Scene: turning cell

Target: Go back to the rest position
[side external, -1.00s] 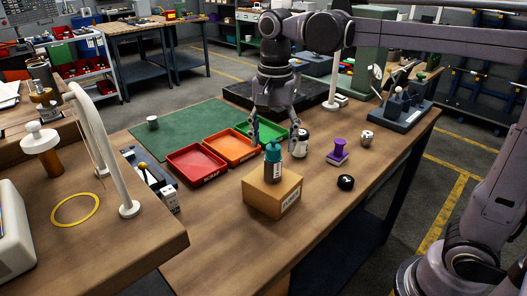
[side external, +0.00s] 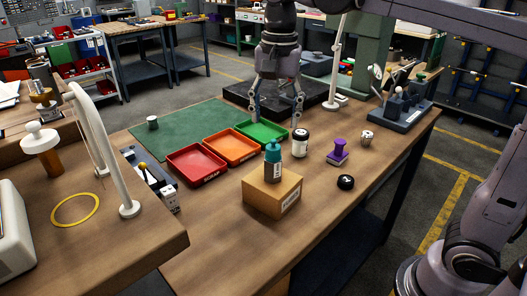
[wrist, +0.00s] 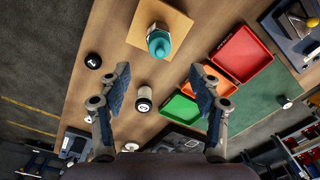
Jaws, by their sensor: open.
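My gripper (side external: 277,114) is open and empty, pointing down above the bench, behind the white jar with a black band (side external: 300,142) in the side view. In the wrist view, my gripper's two fingers (wrist: 160,80) are spread apart with nothing between the pads. The white jar (wrist: 144,98) shows there below and between the fingertips, standing apart from them on the bench.
A cardboard box (side external: 260,196) carries a teal-capped bottle (side external: 273,165). Red (side external: 186,176), orange (side external: 229,160) and green (side external: 252,141) trays look empty. A purple stamp (side external: 338,154), a black round piece (side external: 345,182) and a white spotted piece (side external: 367,137) stand right.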

